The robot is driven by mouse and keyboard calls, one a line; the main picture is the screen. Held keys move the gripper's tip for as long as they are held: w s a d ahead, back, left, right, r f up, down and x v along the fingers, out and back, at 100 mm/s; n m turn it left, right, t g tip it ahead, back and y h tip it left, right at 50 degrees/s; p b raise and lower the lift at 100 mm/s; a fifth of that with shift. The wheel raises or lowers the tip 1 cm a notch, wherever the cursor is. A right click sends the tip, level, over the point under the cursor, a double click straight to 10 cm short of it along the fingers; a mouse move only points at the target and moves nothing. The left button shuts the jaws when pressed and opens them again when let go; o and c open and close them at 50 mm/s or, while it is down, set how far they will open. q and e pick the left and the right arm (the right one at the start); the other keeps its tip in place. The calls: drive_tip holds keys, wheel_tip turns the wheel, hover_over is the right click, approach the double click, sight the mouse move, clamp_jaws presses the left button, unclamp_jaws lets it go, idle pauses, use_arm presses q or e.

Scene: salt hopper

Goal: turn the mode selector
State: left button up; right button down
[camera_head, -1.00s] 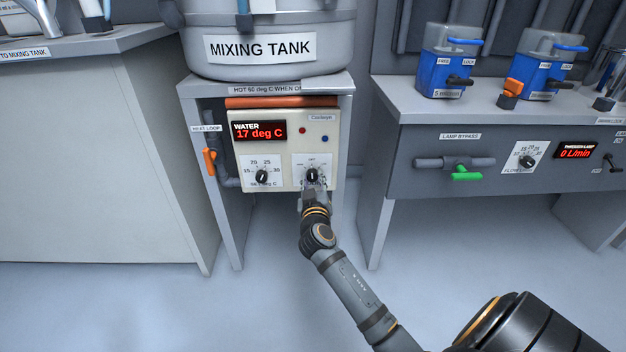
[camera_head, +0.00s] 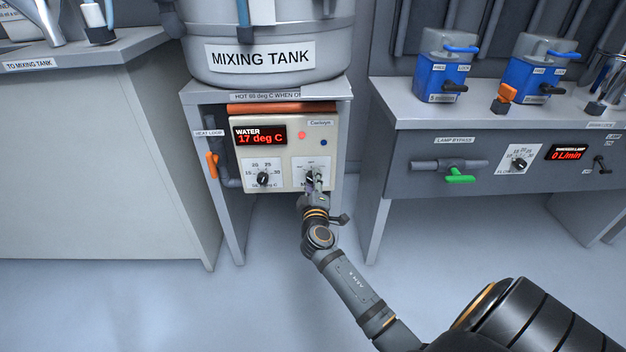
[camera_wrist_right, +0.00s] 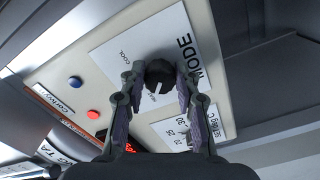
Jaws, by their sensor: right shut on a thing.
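The mode selector is a black round knob (camera_head: 310,176) on a white plate at the lower right of the cream control box (camera_head: 291,142). In the right wrist view the knob (camera_wrist_right: 159,74) sits in the middle of the plate marked MODE. My right gripper (camera_head: 313,184) reaches up to it from below. In the wrist view the fingers of my right gripper (camera_wrist_right: 158,86) stand on both sides of the knob and are shut on it. The fingers partly hide the plate's markings. My left gripper is not in view.
A temperature dial (camera_head: 263,179) sits left of the selector, below a red display (camera_head: 260,136) reading 17 deg C. An orange-handled valve (camera_head: 212,165) is at the box's left. The mixing tank (camera_head: 266,55) stands above. A bench (camera_head: 408,185) with a green-handled valve (camera_head: 460,179) is at right.

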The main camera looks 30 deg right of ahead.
drive_tip(key=shift+n, duration=0.4)
drive_tip(key=c, duration=1)
unclamp_jaws()
drive_tip(key=shift+o, duration=0.2)
drive_tip(key=shift+s+a, duration=0.1)
drive_tip(key=v, duration=1.1)
drive_tip(key=shift+s, duration=0.4)
drive_tip(key=shift+a, duration=0.1)
